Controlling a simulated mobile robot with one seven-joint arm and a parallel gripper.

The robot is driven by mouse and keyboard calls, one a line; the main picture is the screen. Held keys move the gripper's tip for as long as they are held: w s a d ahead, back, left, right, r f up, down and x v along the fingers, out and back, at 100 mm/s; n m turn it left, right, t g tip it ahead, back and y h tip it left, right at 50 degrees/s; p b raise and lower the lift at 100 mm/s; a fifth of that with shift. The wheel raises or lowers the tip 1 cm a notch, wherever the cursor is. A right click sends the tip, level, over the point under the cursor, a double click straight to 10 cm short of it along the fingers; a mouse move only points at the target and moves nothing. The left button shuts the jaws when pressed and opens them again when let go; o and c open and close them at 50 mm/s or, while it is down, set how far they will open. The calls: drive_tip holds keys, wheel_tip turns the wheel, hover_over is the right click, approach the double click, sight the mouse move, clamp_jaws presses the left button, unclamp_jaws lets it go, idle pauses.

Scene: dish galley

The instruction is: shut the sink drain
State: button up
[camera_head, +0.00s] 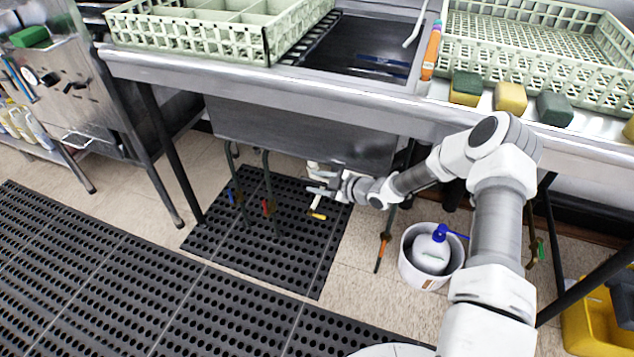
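The sink (300,130) is a steel basin set in the counter, its underside showing below the front edge. Under it a short white drain pipe (313,167) is partly hidden by my gripper. A thin lever with a yellow end (317,214) hangs just below my gripper and looks tilted. My gripper (312,183) is under the sink, pointing left, with its two fingers apart. It is close to the drain pipe and lever; whether it touches either I cannot tell. The drain opening inside the basin is not visible.
Pipes with blue (233,196), red (268,207) and orange (383,240) handles hang nearby. A white bucket (412,270) holding a bottle (432,252) stands right. Crates (190,35) and sponges (510,97) sit on the counter. Black mats (130,290) cover clear floor at left.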

drive_tip(key=shift+d, duration=0.1)
drive_tip(key=p+v, duration=0.4)
drive_tip(key=v, duration=1.3)
drive_tip(key=shift+r+p, duration=0.15)
drive_tip(key=shift+p, duration=0.25)
drive_tip(key=shift+s, duration=0.25)
